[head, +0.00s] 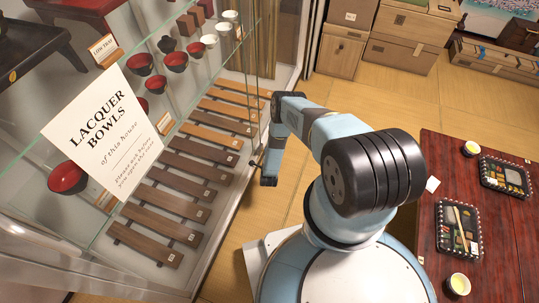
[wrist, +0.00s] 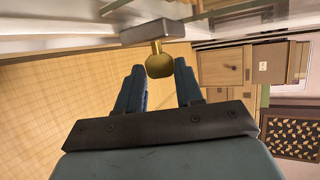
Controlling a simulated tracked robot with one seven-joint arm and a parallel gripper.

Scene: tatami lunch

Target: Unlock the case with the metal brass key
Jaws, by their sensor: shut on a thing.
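The brass key (wrist: 159,65) shows in the wrist view with its rounded bow toward me. Its narrow shank meets a grey-brown lock block (wrist: 140,34) on the case edge; how deep it sits, and whether it is turned, I cannot tell. My gripper (wrist: 158,74) is shut on the key, one blue finger on either side of the bow. In the head view the glass case (head: 215,185) stands at the left, and my gripper (head: 261,169) is at its front edge, small and partly hidden by the wrist. The key is too small to make out there.
A dark red table (head: 502,225) with lunch trays stands at the right. Tatami floor (head: 420,110) between is open.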

